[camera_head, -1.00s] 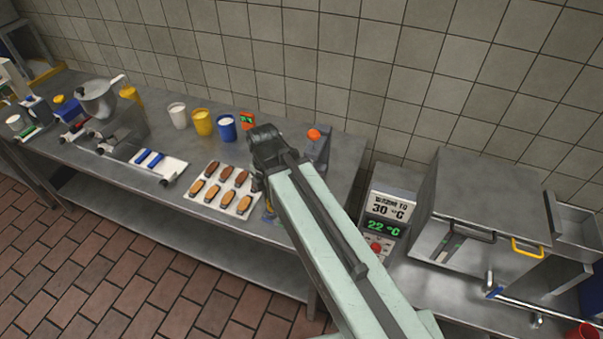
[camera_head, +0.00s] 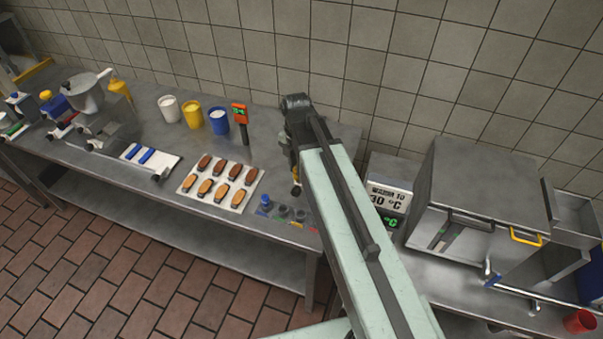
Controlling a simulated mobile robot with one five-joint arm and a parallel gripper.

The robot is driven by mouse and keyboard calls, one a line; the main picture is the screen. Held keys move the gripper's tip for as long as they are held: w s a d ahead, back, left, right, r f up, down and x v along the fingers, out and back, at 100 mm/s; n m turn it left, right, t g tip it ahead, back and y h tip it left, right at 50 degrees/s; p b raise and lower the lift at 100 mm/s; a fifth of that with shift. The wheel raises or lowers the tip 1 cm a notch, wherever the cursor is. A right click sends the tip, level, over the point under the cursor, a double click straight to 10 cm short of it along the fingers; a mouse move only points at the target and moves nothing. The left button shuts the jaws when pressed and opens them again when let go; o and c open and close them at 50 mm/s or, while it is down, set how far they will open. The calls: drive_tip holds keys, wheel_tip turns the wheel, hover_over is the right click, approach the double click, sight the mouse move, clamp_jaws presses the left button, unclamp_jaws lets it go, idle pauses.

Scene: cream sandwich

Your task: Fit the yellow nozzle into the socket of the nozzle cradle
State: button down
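The nozzle cradle is at the front right of the steel table, left of my arm. A blue nozzle (camera_head: 265,204) stands at its left end. Dark sockets (camera_head: 283,211) sit to the right of it, with small coloured marks in front. My gripper (camera_head: 295,184) points down just behind and above the right part of the cradle. A small yellow piece (camera_head: 296,191), which looks like the yellow nozzle, shows at the fingertips. The fingers are too small and too much covered by my arm to tell whether they are closed on it.
A white tray (camera_head: 238,204) of brown and tan biscuits lies left of the cradle. A red-orange display on a post (camera_head: 240,114) stands behind it, beside blue, yellow and white cups. A temperature sign (camera_head: 389,190) and a steel box (camera_head: 480,185) are to the right.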

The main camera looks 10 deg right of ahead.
drive_tip(key=shift+w+d, duration=0.15)
drive_tip(key=shift+d, duration=0.1)
drive_tip(key=f+b, duration=0.4)
drive_tip(key=shift+w+d, duration=0.15)
drive_tip(key=shift+d, duration=0.15)
drive_tip(key=shift+r, duration=0.2)
drive_tip(key=shift+f, duration=0.15)
drive_tip(key=c, duration=1.2)
unclamp_jaws()
drive_tip(key=shift+c, duration=0.2)
